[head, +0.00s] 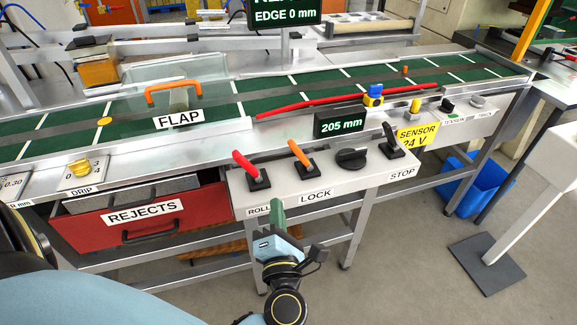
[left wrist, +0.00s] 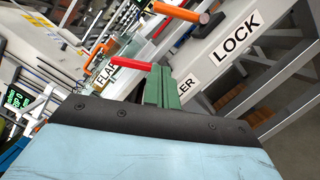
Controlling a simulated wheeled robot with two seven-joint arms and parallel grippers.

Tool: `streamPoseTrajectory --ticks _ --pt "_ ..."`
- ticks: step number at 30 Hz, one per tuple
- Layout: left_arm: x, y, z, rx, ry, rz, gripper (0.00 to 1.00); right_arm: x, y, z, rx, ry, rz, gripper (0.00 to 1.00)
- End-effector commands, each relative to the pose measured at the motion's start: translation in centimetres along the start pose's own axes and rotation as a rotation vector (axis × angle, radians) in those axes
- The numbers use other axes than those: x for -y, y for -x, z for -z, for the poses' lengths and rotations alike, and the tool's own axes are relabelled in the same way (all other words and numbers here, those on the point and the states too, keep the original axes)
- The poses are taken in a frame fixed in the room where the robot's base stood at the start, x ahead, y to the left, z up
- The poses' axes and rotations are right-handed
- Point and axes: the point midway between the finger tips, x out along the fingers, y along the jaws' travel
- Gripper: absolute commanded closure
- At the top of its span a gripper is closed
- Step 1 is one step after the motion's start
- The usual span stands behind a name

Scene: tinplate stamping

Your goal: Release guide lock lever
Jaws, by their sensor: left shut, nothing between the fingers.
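The orange-handled lever (head: 300,154) stands on the grey control panel above the LOCK label (head: 316,195), tilted to the upper left. It shows at the top of the left wrist view (left wrist: 178,12). A red-handled lever (head: 245,163) stands to its left behind the partly covered ROLLER label; it also shows in the left wrist view (left wrist: 130,63). My left gripper (head: 278,207), with green fingers, is shut and empty at the panel's front edge, below and apart from both levers. Its fingers (left wrist: 160,88) appear close together in the left wrist view. My right gripper is not in view.
A black knob (head: 351,158) and a black STOP lever (head: 391,141) stand right of the orange lever. The 205 mm display (head: 340,122) stands behind. A red REJECTS drawer (head: 140,218) is at left, and a green conveyor (head: 215,108) runs behind the panel.

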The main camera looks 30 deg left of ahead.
Motion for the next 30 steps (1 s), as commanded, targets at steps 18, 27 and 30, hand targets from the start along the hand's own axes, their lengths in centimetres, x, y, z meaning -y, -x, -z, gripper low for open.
streamPoseTrajectory --ticks 18,27,30 --pt "-0.1 -10.1 -0.1 0.003 -0.003 -0.004 1.0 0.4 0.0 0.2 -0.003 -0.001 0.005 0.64" --pt "0.0 -10.9 -3.5 0.002 -0.002 -0.001 1.0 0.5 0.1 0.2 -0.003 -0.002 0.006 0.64" --pt "0.0 -11.0 -3.9 0.002 -0.003 -0.001 1.0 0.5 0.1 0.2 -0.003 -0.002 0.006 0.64"
